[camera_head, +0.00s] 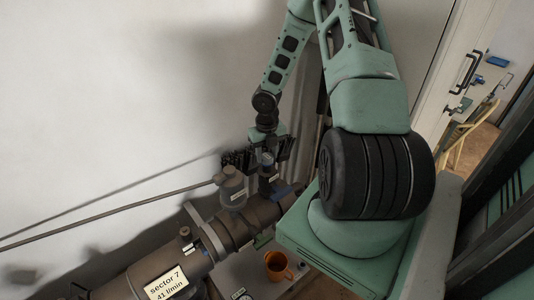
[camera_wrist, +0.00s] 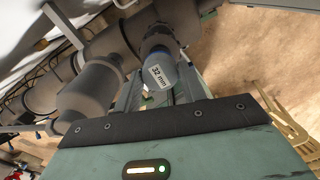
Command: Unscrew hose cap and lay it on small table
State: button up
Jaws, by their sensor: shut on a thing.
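The hose cap (camera_head: 267,159) is a blue-grey cylinder above a short branch of the brown-grey pipe manifold (camera_head: 235,229). In the wrist view the cap (camera_wrist: 160,74) bears a white "32 mm" label and is in line with the dark branch behind it. My gripper (camera_head: 266,155) reaches down from above and is shut on the cap; its dark fingers partly hide it. Whether thread still joins cap and branch cannot be told. The small table (camera_head: 236,270) is a pale top below the manifold, partly hidden by the pipe and my base.
An orange mug (camera_head: 278,266) stands on the small table. A grey bulbous fitting (camera_head: 232,187) sits close left of the cap, and a blue lever (camera_head: 283,191) is at its lower right. The sector sign (camera_head: 166,284) is on the pipe. A wall is close behind.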

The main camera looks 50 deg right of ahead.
aim_at(267, 156)
jog(key=o, duration=1.4)
jog(key=shift+r, duration=3.75)
